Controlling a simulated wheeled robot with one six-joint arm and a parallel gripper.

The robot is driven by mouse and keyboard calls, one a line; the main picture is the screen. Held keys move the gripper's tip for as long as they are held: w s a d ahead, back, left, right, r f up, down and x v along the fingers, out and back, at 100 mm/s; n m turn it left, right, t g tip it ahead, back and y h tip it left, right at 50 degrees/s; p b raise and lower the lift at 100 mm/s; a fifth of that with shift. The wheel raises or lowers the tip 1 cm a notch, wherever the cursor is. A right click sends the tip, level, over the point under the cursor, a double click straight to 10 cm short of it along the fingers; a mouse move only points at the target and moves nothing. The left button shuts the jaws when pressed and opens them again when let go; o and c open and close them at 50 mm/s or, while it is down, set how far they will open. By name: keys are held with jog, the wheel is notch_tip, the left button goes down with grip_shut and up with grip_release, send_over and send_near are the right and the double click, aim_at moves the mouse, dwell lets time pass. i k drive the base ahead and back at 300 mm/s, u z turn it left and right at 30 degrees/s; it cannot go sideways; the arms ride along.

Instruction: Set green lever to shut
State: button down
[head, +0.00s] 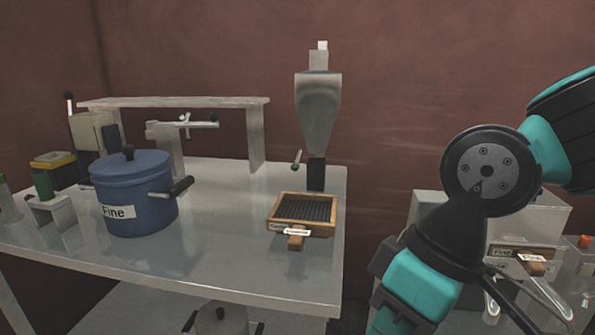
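A grey metal hopper (318,105) with a dark spout stands at the back right of the metal table. The lever's end is apart from anything else. My arm fills the right of the head view, with a teal link running down to the bottom edge. I cannot make out my gripper's fingertips, and no part of my arm touches the lever.
A wooden tray (312,230) with a dark grate lies in front of the hopper. A blue pot (133,190) labelled "Fine" stands at left. A metal shelf (180,102) spans the back.

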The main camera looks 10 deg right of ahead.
aim_at(295, 166)
jog(key=u, duration=0.1)
jog(key=k, duration=0.25)
jog(key=z, duration=0.65)
jog(key=i, duration=0.5)
jog(key=u, duration=1.4)
jog(key=i, duration=0.5)
